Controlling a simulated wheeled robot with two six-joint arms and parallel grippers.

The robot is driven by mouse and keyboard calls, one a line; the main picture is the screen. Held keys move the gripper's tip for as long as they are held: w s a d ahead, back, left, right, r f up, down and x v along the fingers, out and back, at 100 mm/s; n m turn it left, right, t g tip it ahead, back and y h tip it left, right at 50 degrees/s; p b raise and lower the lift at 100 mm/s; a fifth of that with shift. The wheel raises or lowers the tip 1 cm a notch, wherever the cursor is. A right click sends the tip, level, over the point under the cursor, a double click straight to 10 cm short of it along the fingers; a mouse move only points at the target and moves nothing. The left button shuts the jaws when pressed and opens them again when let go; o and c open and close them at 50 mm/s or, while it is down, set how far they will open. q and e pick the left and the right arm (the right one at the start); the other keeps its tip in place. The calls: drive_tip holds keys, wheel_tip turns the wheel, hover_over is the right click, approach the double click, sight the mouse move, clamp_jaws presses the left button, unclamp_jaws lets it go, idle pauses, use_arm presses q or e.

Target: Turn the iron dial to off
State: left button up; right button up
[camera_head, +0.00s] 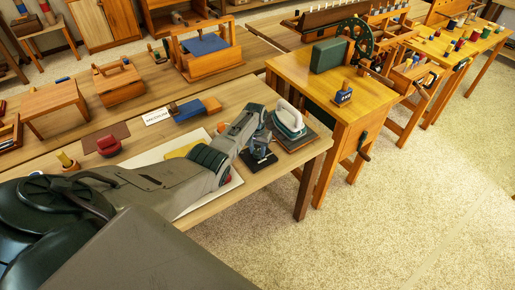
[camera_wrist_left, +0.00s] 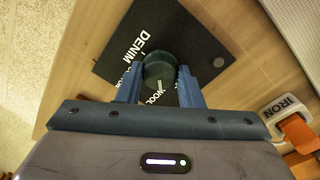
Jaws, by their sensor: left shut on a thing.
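The iron dial is a round dark green knob (camera_wrist_left: 160,72) on a flat black plate (camera_wrist_left: 205,45) with white lettering. The word DENIM shows on the left of the plate and WOOL shows just below the knob; other lettering is partly hidden. A pale mark on the knob points down toward my gripper, near WOOL. My left gripper (camera_wrist_left: 160,88) is shut on the knob, with one blue finger on each side. In the head view the left gripper (camera_head: 258,146) is over the black plate (camera_head: 262,163), and the knob is hidden. My right gripper is not in view.
A green and white iron (camera_head: 289,118) stands just right of the plate, close to my gripper. A white IRON tag (camera_wrist_left: 287,104) shows in the wrist view. A yellow cloth (camera_head: 185,150) lies under my arm.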

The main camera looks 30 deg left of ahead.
use_arm(q)
drive_tip(key=n, duration=0.2)
drive_tip(key=n+p, duration=0.1)
drive_tip(key=n, duration=0.1)
drive_tip(key=shift+w+r+n, duration=0.1)
drive_tip(key=shift+r+n, duration=0.1)
drive_tip(key=shift+n, duration=0.1)
drive_tip(key=n+p, duration=0.1)
drive_tip(key=n, duration=0.3)
drive_tip(key=shift+t, duration=0.3)
drive_tip(key=shift+n, duration=0.3)
drive_tip(key=o, duration=0.7)
drive_tip(key=shift+c, duration=0.2)
drive_tip(key=o, duration=0.3)
drive_tip(key=shift+f, duration=0.1)
